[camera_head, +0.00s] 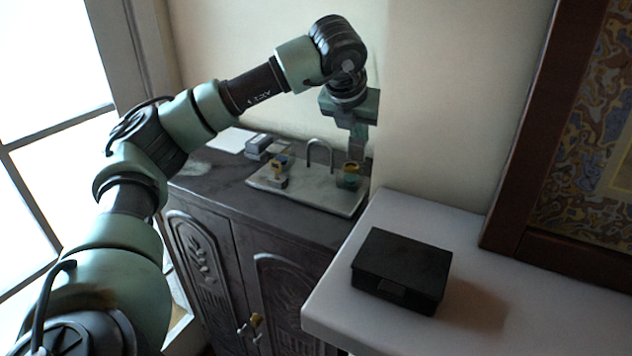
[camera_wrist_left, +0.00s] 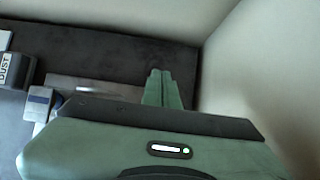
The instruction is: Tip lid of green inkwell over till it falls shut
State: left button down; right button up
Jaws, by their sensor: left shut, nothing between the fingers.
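The green inkwell (camera_head: 347,181) is a small greenish glass pot with a brass-coloured top, at the right end of a pale tray (camera_head: 318,199) on the dark cabinet. My left gripper (camera_head: 356,155) points down right over it in the head view, with its fingertips at or just behind the inkwell's top. I cannot tell whether they touch. The lid's position is not clear, as the fingers are close and the pot is small. In the left wrist view the fingers (camera_wrist_left: 164,90) are together and empty, and my gripper body hides the inkwell. My right gripper is not in view.
A box marked DUST (camera_wrist_left: 12,70) shows in the wrist view. A black box (camera_head: 402,268) sits on the white ledge (camera_head: 560,315). Walls stand close behind.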

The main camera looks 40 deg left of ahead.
pick_arm(q)
jog(key=shift+s, duration=0.15)
jog(key=shift+s+d+r+b, duration=0.1)
jog(key=shift+s+d+b, duration=0.15)
jog(key=shift+s+b, duration=0.5)
jog(key=shift+s+d+r+b, duration=0.15)
jog(key=shift+s+b, duration=0.25)
jog(key=shift+s, duration=0.65)
jog(key=shift+s+d+r+b, duration=0.15)
jog(key=shift+s+b, duration=0.1)
jog(key=shift+s, duration=0.4)
jog(key=shift+s+d+r+b, duration=0.15)
jog(key=shift+s+b, duration=0.1)
jog(key=shift+s, duration=0.35)
jog(key=shift+f, duration=0.1)
notch_tip(320, 180, up, 7)
jog(key=p, duration=0.4)
jog(key=shift+p, duration=0.3)
